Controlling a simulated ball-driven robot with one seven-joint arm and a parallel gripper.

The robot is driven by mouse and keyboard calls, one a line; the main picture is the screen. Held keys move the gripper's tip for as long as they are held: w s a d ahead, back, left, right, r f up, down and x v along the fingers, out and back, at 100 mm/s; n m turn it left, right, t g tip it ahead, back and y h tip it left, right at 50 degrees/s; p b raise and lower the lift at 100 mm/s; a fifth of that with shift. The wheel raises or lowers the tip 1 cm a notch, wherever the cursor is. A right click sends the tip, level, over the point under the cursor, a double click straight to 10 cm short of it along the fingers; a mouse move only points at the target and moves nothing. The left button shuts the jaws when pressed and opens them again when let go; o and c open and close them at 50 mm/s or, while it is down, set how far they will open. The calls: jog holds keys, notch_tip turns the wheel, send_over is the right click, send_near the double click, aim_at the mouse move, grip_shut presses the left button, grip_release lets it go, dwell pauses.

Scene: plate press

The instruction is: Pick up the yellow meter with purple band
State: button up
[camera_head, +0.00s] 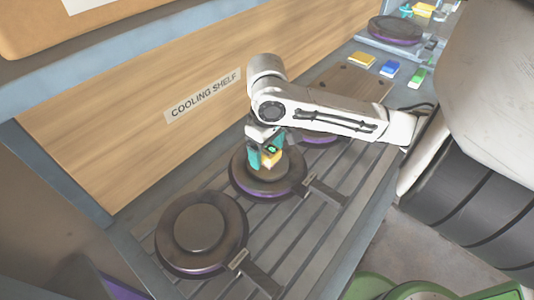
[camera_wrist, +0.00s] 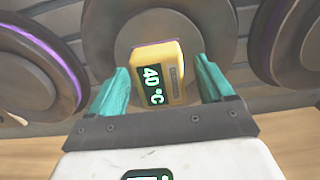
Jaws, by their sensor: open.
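The yellow meter (camera_wrist: 160,76) sits on the raised centre of a dark round plate (camera_wrist: 113,40) in the wrist view. Its display reads 40 °C, and a thin purple edge shows along its far side. My gripper (camera_wrist: 162,78) is open, with one teal finger on each side of the meter and a gap on both sides. In the head view the meter (camera_head: 270,158) shows partly behind my gripper (camera_head: 264,158), over the middle plate (camera_head: 242,180).
Another dark plate with purple underside (camera_head: 201,232) lies to the front left on the slatted shelf (camera_head: 300,235). A third plate (camera_head: 322,137) is partly hidden behind my arm. Yellow, blue and green blocks (camera_head: 389,69) lie at the back right. A wooden panel (camera_head: 150,125) labelled COOLING SHELF stands behind.

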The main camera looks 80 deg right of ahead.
jog(key=shift+c, duration=0.3)
jog(key=c, duration=1.2)
jog(key=shift+o, duration=0.2)
